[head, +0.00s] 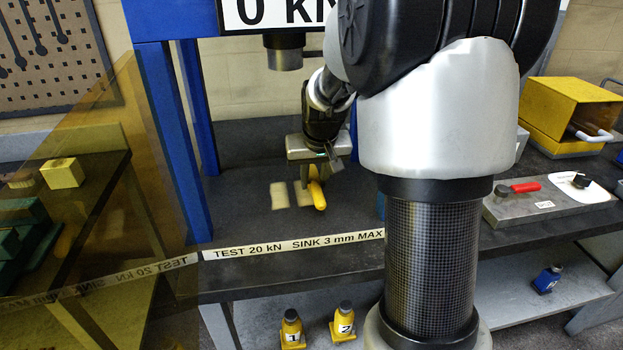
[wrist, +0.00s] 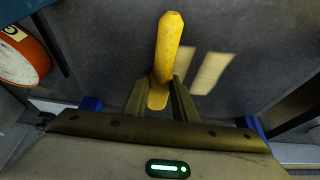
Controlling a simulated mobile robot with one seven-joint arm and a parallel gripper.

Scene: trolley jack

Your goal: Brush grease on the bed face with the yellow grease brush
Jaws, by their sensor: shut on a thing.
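The yellow grease brush (head: 317,193) is held in my gripper (head: 312,176), low over the dark bed face (head: 245,165) inside the blue press frame. In the wrist view the yellow handle (wrist: 168,48) stands between the two fingers of my gripper (wrist: 160,92), which are shut on it. The bristles are hidden, so I cannot tell whether they touch the bed. Two pale yellowish strips (head: 279,196) lie side by side on the bed face, the right one partly behind the brush. They also show right of the handle in the wrist view (wrist: 212,73).
Blue press posts (head: 175,140) stand left of my gripper, and a press ram (head: 283,55) hangs above. A label strip (head: 290,245) runs along the bench's front edge. A grey plate with a red handle (head: 525,187) and a yellow box (head: 570,105) stand right. Numbered yellow jacks (head: 292,330) stand below.

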